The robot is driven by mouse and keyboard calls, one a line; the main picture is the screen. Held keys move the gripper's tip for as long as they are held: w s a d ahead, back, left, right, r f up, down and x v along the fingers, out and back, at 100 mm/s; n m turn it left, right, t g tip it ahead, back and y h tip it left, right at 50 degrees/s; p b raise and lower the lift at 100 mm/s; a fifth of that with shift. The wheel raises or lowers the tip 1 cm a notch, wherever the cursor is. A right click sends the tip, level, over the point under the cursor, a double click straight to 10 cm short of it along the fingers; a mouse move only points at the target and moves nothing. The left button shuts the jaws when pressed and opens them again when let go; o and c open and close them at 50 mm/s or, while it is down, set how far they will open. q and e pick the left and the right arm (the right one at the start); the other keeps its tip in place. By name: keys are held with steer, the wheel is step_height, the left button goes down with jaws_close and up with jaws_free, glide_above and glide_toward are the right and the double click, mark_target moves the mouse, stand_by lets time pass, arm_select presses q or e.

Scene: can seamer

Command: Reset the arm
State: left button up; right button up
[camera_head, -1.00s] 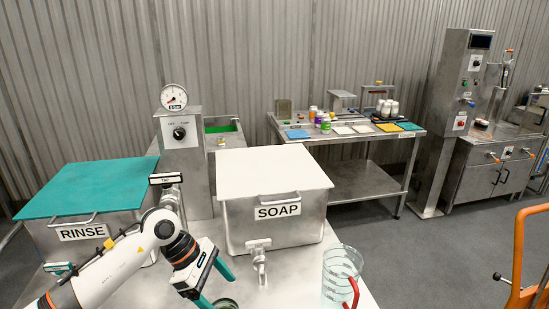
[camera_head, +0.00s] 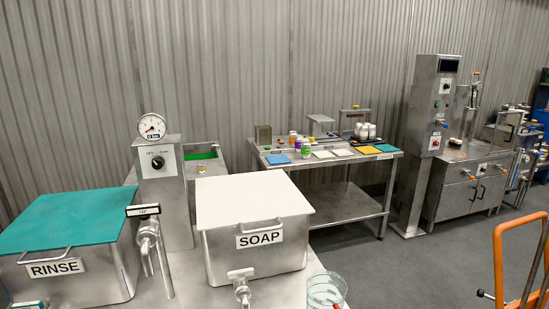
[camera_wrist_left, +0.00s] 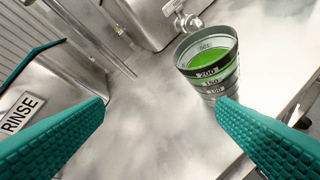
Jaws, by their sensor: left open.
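My left gripper (camera_wrist_left: 160,103) shows in the left wrist view with two teal ribbed fingers spread wide apart and nothing between them. A graduated cup (camera_wrist_left: 208,62) with bright green liquid stands on the steel table beyond the right finger. That finger's tip overlaps the cup's lower part in the picture; I cannot tell whether they touch. Neither the left arm nor its gripper shows in the head view. My right gripper is in no view.
A RINSE tank (camera_head: 95,285) with teal lid and a SOAP tank (camera_head: 285,256) with white lid stand on the table. A clear jug (camera_head: 322,289) is at the bottom edge. A side table (camera_head: 335,157) and an orange frame (camera_head: 498,262) stand farther right.

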arm_select(q)
steer(key=s+f+n+g+h, duration=0.15)
steer(key=s+f+g, duration=0.25)
steer(key=s, duration=0.5)
steer(key=s+f+n+g, duration=0.3)
steer(key=s+f+g, duration=0.2)
steer(key=s, duration=0.3)
step_height(320, 180, down, 24)
steer(key=g, duration=0.1)
steer(key=s+a+f+g, duration=0.1)
steer(key=s+a+f, duration=0.1)
steer(key=s+f, duration=1.5)
steer(key=shift+s+a+f, duration=0.25)
steer(key=shift+s+f, duration=0.1)
steer(key=shift+f, duration=0.15)
steer(key=shift+y, duration=0.25)
